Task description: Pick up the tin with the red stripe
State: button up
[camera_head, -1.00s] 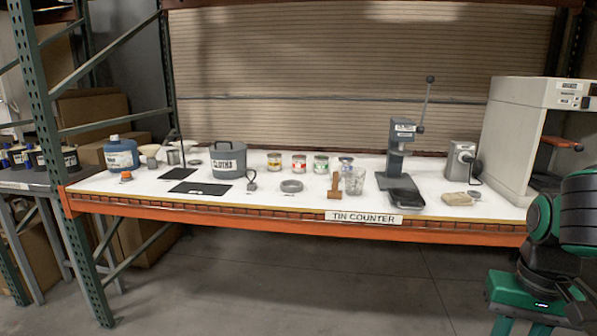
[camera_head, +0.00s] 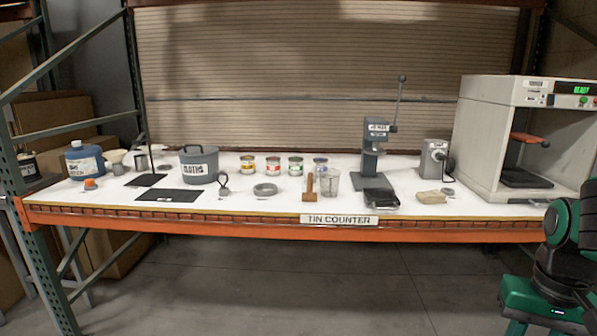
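The tin with the red stripe (camera_head: 272,168) stands upright toward the back of the white counter. A tin with a yellow stripe (camera_head: 247,165) stands just left of it, and a tin with a green stripe (camera_head: 295,166) just right. A tin with a blue stripe (camera_head: 320,166) stands further right, partly hidden behind a clear cup. Part of my green and black arm shows at the right edge, well away from the tins. My gripper is not in view.
In front of the tins are a grey ring (camera_head: 265,190), a wooden block tool (camera_head: 309,187) and a clear cup (camera_head: 330,182). The cloths bucket (camera_head: 199,167) stands left; a lever press (camera_head: 377,150) and a large beige machine (camera_head: 490,135) stand right. The floor in front is clear.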

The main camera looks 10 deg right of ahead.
aim_at(274, 169)
jog(key=z, duration=2.4)
jog(key=k, duration=1.65)
jog(key=u, duration=1.65)
jog(key=i, duration=1.2)
